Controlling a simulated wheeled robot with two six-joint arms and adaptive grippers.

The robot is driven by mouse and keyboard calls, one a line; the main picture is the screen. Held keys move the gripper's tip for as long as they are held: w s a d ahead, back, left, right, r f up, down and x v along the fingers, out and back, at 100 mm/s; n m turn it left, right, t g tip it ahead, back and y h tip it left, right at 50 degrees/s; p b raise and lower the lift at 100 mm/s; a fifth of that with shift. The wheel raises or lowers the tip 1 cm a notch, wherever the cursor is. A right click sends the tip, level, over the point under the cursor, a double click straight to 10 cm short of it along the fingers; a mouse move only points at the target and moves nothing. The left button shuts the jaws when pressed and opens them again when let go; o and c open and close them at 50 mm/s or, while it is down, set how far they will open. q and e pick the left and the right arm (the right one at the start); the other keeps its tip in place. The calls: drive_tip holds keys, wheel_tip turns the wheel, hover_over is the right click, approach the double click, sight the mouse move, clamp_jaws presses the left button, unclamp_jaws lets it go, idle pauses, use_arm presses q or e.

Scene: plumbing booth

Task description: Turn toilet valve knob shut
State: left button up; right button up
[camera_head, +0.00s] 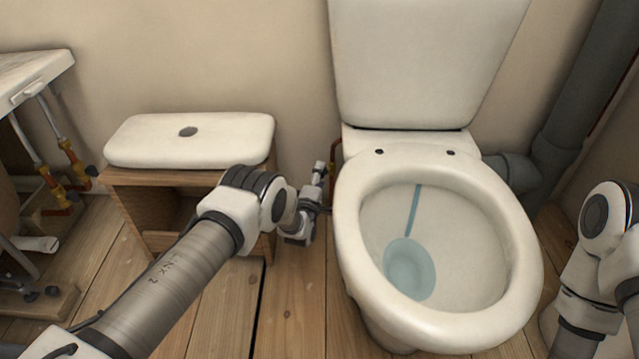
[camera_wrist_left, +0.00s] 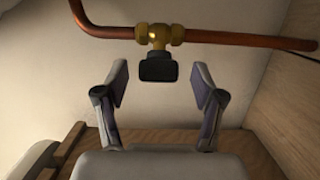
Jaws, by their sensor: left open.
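The toilet valve shows in the left wrist view as a brass body (camera_wrist_left: 159,36) on a copper pipe, with a dark knob (camera_wrist_left: 158,68) facing me. My left gripper (camera_wrist_left: 160,84) is open, its two fingers on either side of the knob in the picture and apart from it. In the head view my left gripper (camera_head: 318,174) reaches down beside the toilet (camera_head: 352,185), and the knob is hidden there. Of my right arm only links show at the right edge; its gripper is out of view.
A wooden cabinet (camera_head: 150,205) with the white cistern lid (camera_head: 225,135) on top stands left of the toilet. The copper pipe (camera_wrist_left: 240,37) runs along the wall behind the valve. A grey drain pipe (camera_head: 575,110) is at right.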

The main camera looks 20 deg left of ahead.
use_arm(q)
drive_tip(key=c, duration=1.1)
drive_tip(key=m+t, duration=0.1)
drive_tip(key=m+t+h, duration=0.1)
drive_tip(key=m, duration=0.1)
drive_tip(key=m+t, duration=0.2)
drive_tip(key=shift+a+f, duration=0.1)
drive_tip(key=shift+f, duration=0.25)
drive_tip(key=shift+c, duration=0.2)
drive_tip(key=o, duration=1.1)
drive_tip(key=shift+o, duration=0.2)
drive_tip(key=v, duration=1.2)
drive_tip(key=shift+a, duration=0.1)
